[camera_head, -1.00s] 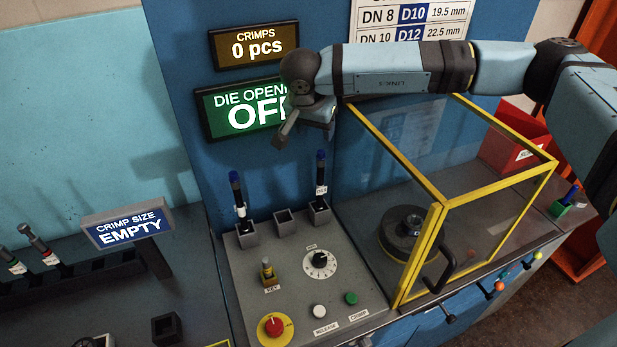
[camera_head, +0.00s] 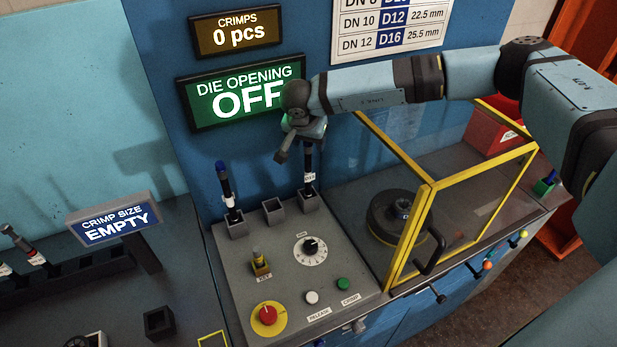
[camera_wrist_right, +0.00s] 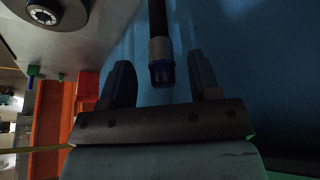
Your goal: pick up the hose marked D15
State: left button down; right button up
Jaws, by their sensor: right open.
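A black hose (camera_head: 309,165) with a small white label stands upright in the right grey holder of the control panel; the label looks like D15 but is too small to read surely. My right gripper (camera_head: 297,145) is at its top and hides its upper end. A second hose (camera_head: 226,190) with a blue end and a white label stands in the left holder. My left gripper is not in view.
The middle holder (camera_head: 273,208) is empty. The lit die opening sign (camera_head: 243,92) is close behind my right gripper. A yellow-framed clear guard (camera_head: 431,190) stands to the right. A knob (camera_head: 311,246) and buttons sit in front. More hoses (camera_head: 22,240) stand at the far left.

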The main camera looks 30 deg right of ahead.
jog(key=shift+x, duration=1.1)
jog(key=shift+a+r, duration=0.1)
jog(key=c, duration=0.3)
grip_shut()
jog(key=shift+w+r, duration=0.1)
